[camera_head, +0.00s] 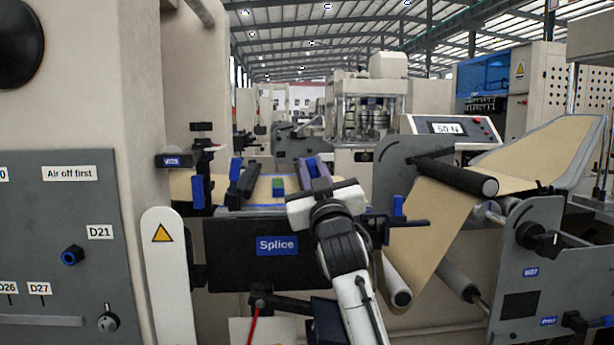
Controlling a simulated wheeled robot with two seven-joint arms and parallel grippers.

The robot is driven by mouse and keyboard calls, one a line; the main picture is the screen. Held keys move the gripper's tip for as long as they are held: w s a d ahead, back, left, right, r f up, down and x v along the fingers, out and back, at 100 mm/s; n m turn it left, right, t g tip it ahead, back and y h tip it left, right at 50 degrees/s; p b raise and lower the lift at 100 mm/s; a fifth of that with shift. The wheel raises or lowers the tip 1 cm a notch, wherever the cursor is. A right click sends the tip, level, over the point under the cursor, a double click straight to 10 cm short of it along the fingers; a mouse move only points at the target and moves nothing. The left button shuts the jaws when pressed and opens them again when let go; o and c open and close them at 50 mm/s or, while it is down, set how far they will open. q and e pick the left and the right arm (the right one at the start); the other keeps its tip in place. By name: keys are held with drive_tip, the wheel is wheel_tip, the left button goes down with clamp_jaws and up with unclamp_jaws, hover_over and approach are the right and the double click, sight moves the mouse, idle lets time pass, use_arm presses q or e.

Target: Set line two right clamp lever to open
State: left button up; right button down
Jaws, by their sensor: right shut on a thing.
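My right gripper (318,180) reaches over the splice table from below and is shut on a blue clamp lever (312,166) at the right part of the table. The white gripper body hides the lever's lower part and its pivot. Another blue lever (236,168) stands at the left part of the table, apart from the gripper. Brown kraft web (262,190) lies on the table between them, with a small green and blue piece (278,187) on it. My left gripper is out of view.
A black panel with a "Splice" label (277,245) fronts the table. Blue handles stand at its left (197,192) and right (398,205) ends. A grey cabinet (65,220) stands at the left. Rollers (455,175) carrying kraft web and a "50 N" display (446,128) are at the right.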

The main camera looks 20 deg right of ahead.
drive_tip(key=shift+d+m+h, duration=0.2)
drive_tip(key=shift+m+h, duration=0.2)
drive_tip(key=shift+m, duration=0.2)
drive_tip(key=c, duration=1.7)
unclamp_jaws()
drive_tip(key=shift+s, duration=0.15)
drive_tip(key=v, duration=1)
drive_tip(key=shift+b, duration=0.35)
